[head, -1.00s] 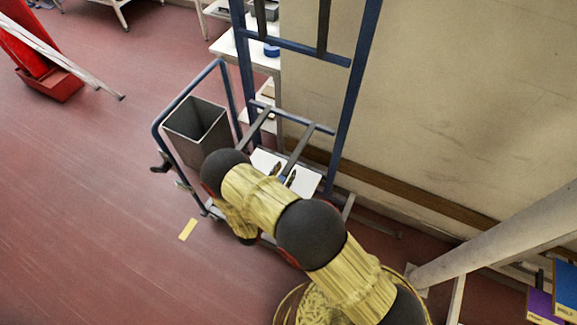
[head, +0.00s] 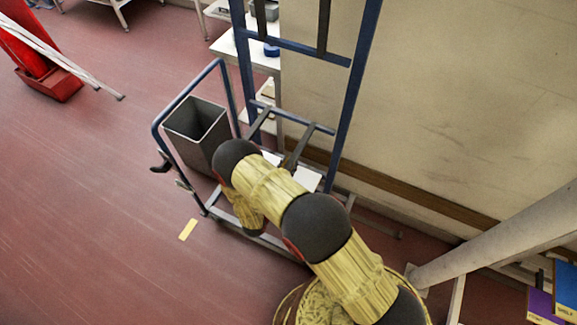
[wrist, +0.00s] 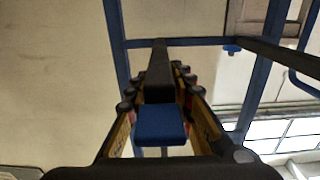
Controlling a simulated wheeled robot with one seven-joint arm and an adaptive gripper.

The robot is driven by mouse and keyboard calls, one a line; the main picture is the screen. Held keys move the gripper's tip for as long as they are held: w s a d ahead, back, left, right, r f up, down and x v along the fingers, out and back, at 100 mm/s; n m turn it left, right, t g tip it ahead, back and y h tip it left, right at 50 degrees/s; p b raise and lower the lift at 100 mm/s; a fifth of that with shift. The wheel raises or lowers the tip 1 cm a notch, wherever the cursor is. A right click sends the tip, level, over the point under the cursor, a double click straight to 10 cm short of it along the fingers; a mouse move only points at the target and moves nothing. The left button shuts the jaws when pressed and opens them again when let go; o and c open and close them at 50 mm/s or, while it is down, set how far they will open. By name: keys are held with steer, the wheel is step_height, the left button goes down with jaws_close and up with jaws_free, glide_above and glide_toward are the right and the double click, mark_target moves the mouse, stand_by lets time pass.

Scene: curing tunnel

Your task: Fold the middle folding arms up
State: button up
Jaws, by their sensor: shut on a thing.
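The blue rack frame (head: 343,125) stands against the wall in the head view. Two dark middle folding arms stick out from its middle crossbar: a left one (head: 258,123) and a right one (head: 297,152). In the wrist view my gripper (wrist: 158,92) has its fingers on both sides of one dark folding arm (wrist: 159,65) with a blue end (wrist: 160,125). The other dark arm (wrist: 285,60) runs off to the right there. In the head view my own arm hides the gripper and the outer ends of the folding arms.
Two upper dark arms (head: 323,25) stand upright against the rack. A white sheet (head: 306,178) lies low behind my arm. Open red floor is at left, with a yellow strip (head: 188,230).

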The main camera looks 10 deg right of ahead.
jaws_close()
stand_by(0.3)
step_height(320, 180, up, 2)
steer(key=shift+w+r+g+p, duration=0.2)
steer(key=shift+g+p, duration=0.2)
steer(key=shift+p, duration=0.7)
steer(key=shift+d+r+g+y+p, duration=0.1)
steer(key=shift+r+g+y+p, duration=0.25)
steer(key=shift+r+p, duration=0.3)
steer(key=shift+f, duration=0.1)
steer(key=o, duration=0.6)
jaws_free()
steer(key=shift+f, duration=0.1)
